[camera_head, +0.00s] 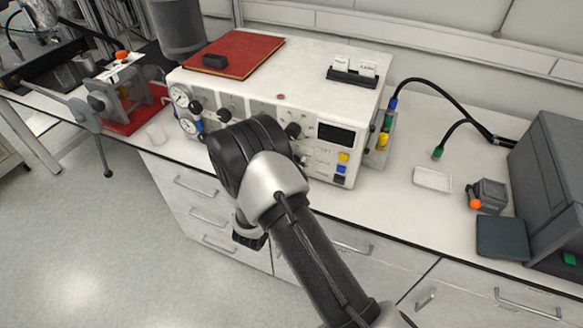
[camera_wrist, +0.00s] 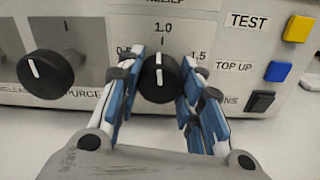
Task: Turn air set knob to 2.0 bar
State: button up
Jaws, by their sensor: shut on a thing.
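A black knob (camera_wrist: 158,88) with a white pointer line sits on the white panel (camera_wrist: 215,28) in the wrist view. Its pointer stands nearly straight up, toward the 1.0 mark. The marks 0.5 and 1.5 show to its left and right, partly covered by my fingers. No 2.0 mark is visible. My gripper (camera_wrist: 162,72) has its blue-padded fingers on both sides of this knob and is shut on it. The label above is cut off. In the head view the white reactor control box (camera_head: 300,60) shows, but my arm hides this knob and my fingers.
A second black knob (camera_wrist: 45,74) is to the left. Yellow (camera_wrist: 297,28), blue (camera_wrist: 277,71) and black (camera_wrist: 261,101) buttons are close on the right. Pressure gauges (camera_head: 180,97) are at the box's left end. A red folder (camera_head: 235,52) lies on top.

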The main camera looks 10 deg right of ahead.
jog(key=m+b, duration=0.2)
jog(key=m, duration=0.2)
jog(key=shift+f+m+b, duration=0.1)
jog(key=shift+m+b, duration=0.2)
jog(key=shift+b, duration=0.05)
jog(key=m+b, duration=0.1)
jog(key=m, duration=0.1)
jog(key=shift+a+m, duration=0.1)
jog(key=shift+m, duration=0.3)
jog(key=m, duration=0.3)
jog(key=shift+r+m, duration=0.2)
jog(key=shift+m, duration=0.1)
jog(key=m, duration=1)
jog(key=shift+r+m, duration=0.1)
jog(key=shift+m, duration=0.3)
jog(key=m, duration=0.6)
jog(key=shift+m, duration=0.3)
